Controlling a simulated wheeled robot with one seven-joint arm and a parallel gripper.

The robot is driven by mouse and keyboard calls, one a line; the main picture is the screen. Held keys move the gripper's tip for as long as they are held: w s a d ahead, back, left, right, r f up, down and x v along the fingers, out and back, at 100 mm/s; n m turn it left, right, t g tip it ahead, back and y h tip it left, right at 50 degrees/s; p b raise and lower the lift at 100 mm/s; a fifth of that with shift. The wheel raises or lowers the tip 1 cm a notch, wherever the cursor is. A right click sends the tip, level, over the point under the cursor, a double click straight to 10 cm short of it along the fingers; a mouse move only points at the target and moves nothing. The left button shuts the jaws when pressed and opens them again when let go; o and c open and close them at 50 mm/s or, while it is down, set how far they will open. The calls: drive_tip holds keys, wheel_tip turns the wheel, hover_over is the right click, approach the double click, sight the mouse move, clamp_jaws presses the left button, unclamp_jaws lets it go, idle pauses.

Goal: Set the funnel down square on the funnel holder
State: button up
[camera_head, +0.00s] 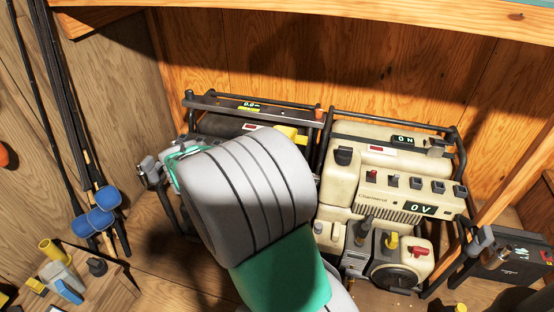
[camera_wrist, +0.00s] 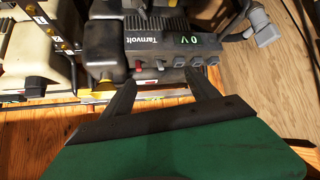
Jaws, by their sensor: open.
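I cannot make out a funnel or a funnel holder for certain in either view. In the wrist view my gripper (camera_wrist: 163,80) is open, with its two dark fingers apart and nothing seen between them. The fingers point towards the front of a dark generator (camera_wrist: 165,45) marked Tarnvolt, with a 0 V display and several knobs. In the head view my grey and green arm reaches over the dark generator (camera_head: 240,108) and hides much of its front. My fingers cannot be made out there.
A cream generator (camera_head: 400,195) in a dark frame stands right of the dark one. A dark box (camera_head: 512,255) is at the far right. Fishing rods (camera_head: 75,130) lean at the left wall. A small wooden stand (camera_head: 100,290) with several small items is at the lower left.

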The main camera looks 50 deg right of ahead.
drive_tip(key=d+f+m+h+b, duration=0.1)
drive_tip(key=d+f+h+b, duration=0.2)
drive_tip(key=d, duration=0.7)
drive_tip(key=s+d+f+m+h+b, duration=0.1)
drive_tip(key=d+f+h+b, duration=0.2)
drive_tip(key=d, duration=0.7)
drive_tip(key=d+f+m+h+b, duration=0.2)
drive_tip(key=d+f, duration=0.4)
drive_tip(key=d, duration=0.4)
drive_tip(key=shift+s+d+t+h+b, duration=0.1)
drive_tip(key=shift+s+t+h+b, duration=0.35)
drive_tip(key=shift+h, duration=0.35)
drive_tip(key=shift+w+d+r, duration=0.2)
drive_tip(key=shift+d+r, duration=0.05)
drive_tip(key=shift+d, duration=0.05)
drive_tip(key=shift+c, duration=0.5)
clamp_jaws()
